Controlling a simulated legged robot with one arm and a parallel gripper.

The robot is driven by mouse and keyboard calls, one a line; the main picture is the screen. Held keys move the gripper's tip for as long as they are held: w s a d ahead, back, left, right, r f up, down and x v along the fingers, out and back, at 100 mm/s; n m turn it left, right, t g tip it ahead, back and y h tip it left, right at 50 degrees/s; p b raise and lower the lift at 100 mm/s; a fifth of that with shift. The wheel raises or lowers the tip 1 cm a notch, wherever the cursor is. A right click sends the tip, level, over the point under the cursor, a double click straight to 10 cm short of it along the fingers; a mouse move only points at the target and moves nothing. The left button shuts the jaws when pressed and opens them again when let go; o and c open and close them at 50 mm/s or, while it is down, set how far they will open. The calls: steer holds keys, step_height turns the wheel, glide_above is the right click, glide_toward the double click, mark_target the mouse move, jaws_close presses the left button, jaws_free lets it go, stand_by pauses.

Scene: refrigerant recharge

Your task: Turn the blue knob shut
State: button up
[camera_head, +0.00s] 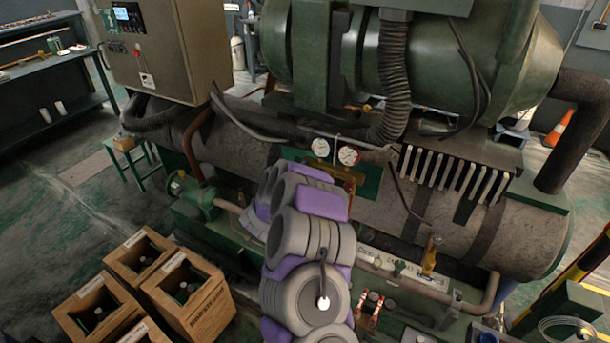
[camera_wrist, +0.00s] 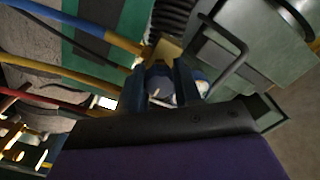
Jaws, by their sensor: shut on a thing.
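In the wrist view my gripper (camera_wrist: 162,88) has its two dark fingers closed around a rounded grey-blue knob (camera_wrist: 160,78), which I take to be the blue knob. The fingers hide its sides, and I cannot tell how far it is turned. The brassy manifold body (camera_wrist: 163,52) lies just beyond the fingertips. In the head view, two round gauges, a left one (camera_head: 321,147) and a right one (camera_head: 348,155), sit above the manifold. My purple and grey arm hides the gripper and the blue knob there.
A blue-and-yellow hose (camera_wrist: 85,27) and a red hose (camera_wrist: 35,97) run left of the gripper. A ribbed hose (camera_head: 395,75) hangs from the green machine above the gauges. Wooden crates (camera_head: 190,315) stand at lower left. Open floor (camera_head: 70,210) lies further left.

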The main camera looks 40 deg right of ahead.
steer(key=shift+s+f, duration=0.1)
steer(key=shift+f, duration=0.15)
steer(key=o, duration=1)
steer(key=shift+r, duration=0.15)
steer(key=shift+o, duration=0.2)
steer(key=p+v, duration=0.2)
steer(key=v, duration=1.5)
steer(key=shift+a, duration=0.2)
